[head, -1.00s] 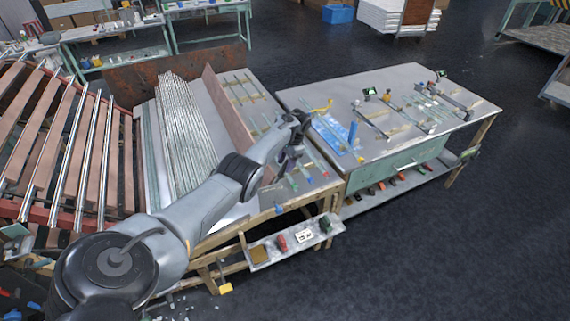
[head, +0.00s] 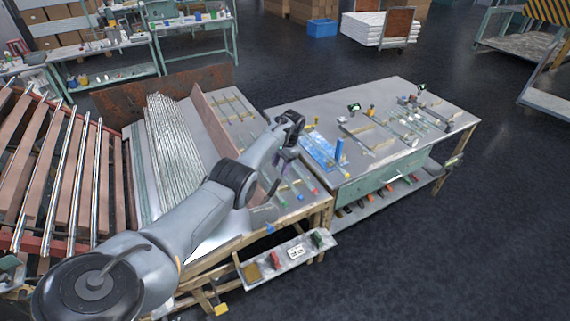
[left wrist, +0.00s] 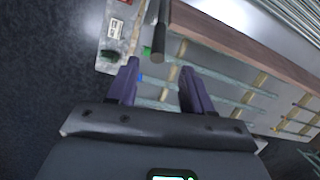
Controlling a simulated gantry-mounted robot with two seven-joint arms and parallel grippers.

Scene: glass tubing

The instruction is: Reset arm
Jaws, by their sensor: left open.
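My left gripper (head: 277,163) is open and empty, with its purple fingers pointing down above the near right part of the left workbench (head: 262,214). In the left wrist view the two purple fingers (left wrist: 157,84) stand apart with nothing held between them. Thin glass tubes (left wrist: 210,75) lie on wooden strips beyond the fingertips. A dark rod end (left wrist: 159,40) shows just past the fingers; I cannot tell what it belongs to. My right gripper is out of view.
An upright brown board (head: 213,130) divides the left bench from a bundle of long glass tubes (head: 172,145). A small tray (head: 283,260) hangs at the front. The right bench (head: 380,105) holds a blue mat (head: 318,150), a blue cylinder (head: 339,150) and several tools.

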